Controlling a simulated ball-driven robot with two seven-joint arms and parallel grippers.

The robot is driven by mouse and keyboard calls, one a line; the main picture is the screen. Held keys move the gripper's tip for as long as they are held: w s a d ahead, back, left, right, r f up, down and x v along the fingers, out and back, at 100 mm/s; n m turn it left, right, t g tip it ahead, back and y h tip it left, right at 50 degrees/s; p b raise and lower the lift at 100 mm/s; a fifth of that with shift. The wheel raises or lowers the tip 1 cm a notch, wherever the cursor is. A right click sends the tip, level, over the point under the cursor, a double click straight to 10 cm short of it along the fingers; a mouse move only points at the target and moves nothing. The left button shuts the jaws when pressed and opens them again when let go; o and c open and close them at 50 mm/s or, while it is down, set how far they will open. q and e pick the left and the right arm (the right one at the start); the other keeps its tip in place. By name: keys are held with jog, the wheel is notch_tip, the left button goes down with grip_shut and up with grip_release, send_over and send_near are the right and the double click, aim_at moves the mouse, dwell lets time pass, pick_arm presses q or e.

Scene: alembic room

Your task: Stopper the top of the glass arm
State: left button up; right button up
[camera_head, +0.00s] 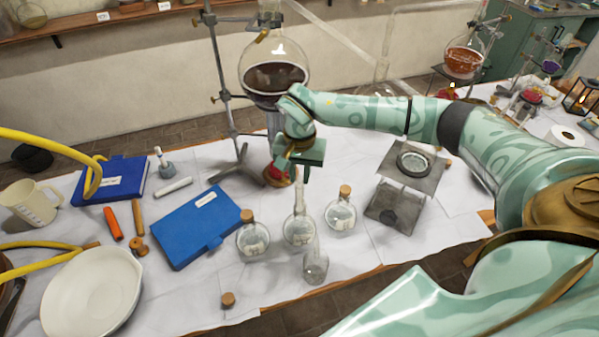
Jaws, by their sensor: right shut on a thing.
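A round flask of dark liquid (272,78) is clamped on a metal stand (222,75) at the back. A clear glass arm (335,33) slants down to the right from its top, which the frame cuts off. My right gripper (304,172) is in front of the flask, pointing down above the middle of the table. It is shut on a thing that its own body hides. The neck of a clear flask (298,228) rises just below it; I cannot tell if they touch. A loose cork (228,299) lies at the table's front edge. My left gripper is not in view.
Corked flasks (252,240) (341,215) flank the middle one, with a small glass vessel (315,264) in front. A blue book (200,225), a white bowl (92,292) and a mug (30,203) fill the left. A metal stand (397,205) stands to the right.

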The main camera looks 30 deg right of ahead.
aim_at(300, 177)
dwell(0.9)
jog(key=shift+f+p, duration=0.35)
dwell(0.8)
jog(key=o, duration=1.4)
jog(key=shift+c, duration=0.2)
notch_tip(300, 177, up, 7)
jog(key=p, duration=0.6)
jog(key=shift+p, duration=0.3)
